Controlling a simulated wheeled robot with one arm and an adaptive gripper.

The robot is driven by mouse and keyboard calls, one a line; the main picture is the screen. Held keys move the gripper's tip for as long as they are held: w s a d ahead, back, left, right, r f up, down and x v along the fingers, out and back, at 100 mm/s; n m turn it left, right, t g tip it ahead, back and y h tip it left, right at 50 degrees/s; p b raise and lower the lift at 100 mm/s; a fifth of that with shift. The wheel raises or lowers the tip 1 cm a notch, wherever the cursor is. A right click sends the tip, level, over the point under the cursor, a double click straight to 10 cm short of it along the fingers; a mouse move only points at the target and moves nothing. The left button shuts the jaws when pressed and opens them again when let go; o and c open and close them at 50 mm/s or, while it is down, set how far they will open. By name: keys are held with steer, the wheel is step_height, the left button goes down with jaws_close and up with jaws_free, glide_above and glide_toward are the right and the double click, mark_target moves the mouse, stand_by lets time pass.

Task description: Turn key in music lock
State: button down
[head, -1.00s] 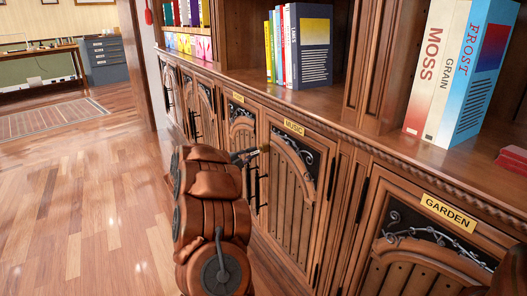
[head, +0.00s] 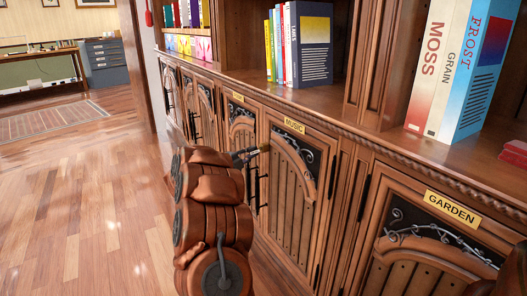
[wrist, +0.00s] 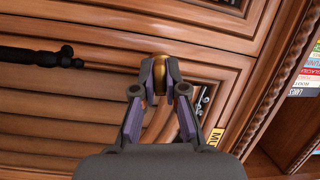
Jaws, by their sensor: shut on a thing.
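The music cabinet door (head: 289,190) stands closed under a brass "MUSIC" label (head: 294,126), with a wooden arch and dark scrollwork. My gripper (head: 252,155) is at the upper left edge of this door. In the wrist view my gripper (wrist: 160,80) is shut on a small rounded brass piece, seemingly the key (wrist: 160,66), right against the door frame. The brass also shows at the gripper's tip in the head view (head: 265,148). The lock itself and the key's shaft are hidden behind the fingers and the brass.
A black door handle (wrist: 35,55) lies left of my gripper in the wrist view. The garden door (head: 425,245) is to the right. Books (head: 300,45) stand on the shelf ledge above. Open wooden floor (head: 90,200) lies to the left.

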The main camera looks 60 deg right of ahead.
steer(key=shift+m+h+b, duration=0.3)
steer(key=shift+m+b, duration=0.8)
steer(key=shift+b, duration=1.3)
steer(key=c, duration=1.1)
jaws_free()
steer(key=shift+c, duration=0.2)
steer(key=v, duration=1.2)
steer(key=shift+w, duration=0.15)
